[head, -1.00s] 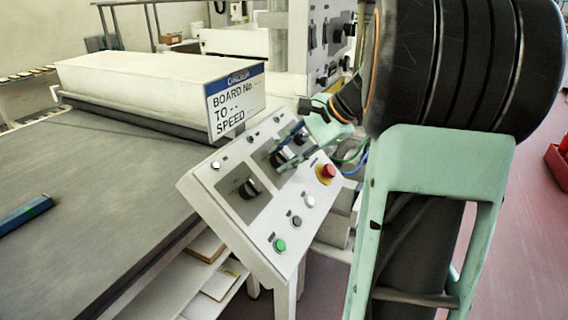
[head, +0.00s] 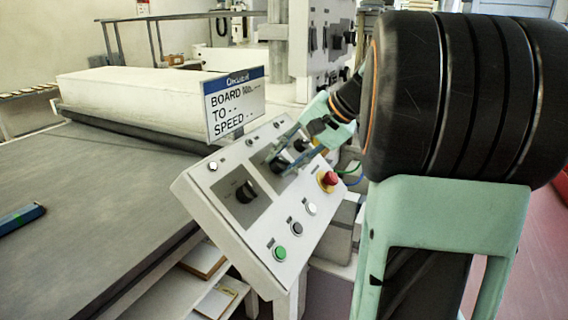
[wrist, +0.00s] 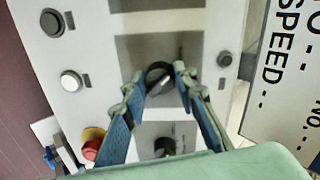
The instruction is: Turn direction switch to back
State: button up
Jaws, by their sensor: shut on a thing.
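The sloped control panel (head: 222,222) carries several black rotary knobs on grey plates. My gripper (wrist: 159,74) is shut on the middle black knob (wrist: 158,80), with one blue-padded fingertip on each side of it. The knob's ridge is tilted in the wrist view. Its label is too small to read, so I cannot tell which position it points to or confirm that it is the direction switch. In the head view my gripper (head: 282,163) reaches the panel from the upper right and partly hides this knob. Another knob (wrist: 165,147) sits between my fingers, nearer my palm.
A front-left knob (head: 246,191) is clear of my gripper. A red emergency button (head: 328,179) lies close to my fingers; green (head: 280,253), grey and white buttons line the front edge. A sign board (head: 235,103) stands behind the panel, beside the conveyor belt (head: 90,195).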

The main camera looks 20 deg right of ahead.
dwell(0.4)
jog(key=o, duration=1.2)
jog(key=shift+c, duration=0.2)
jog(key=shift+r, duration=0.1)
jog(key=v, duration=1.2)
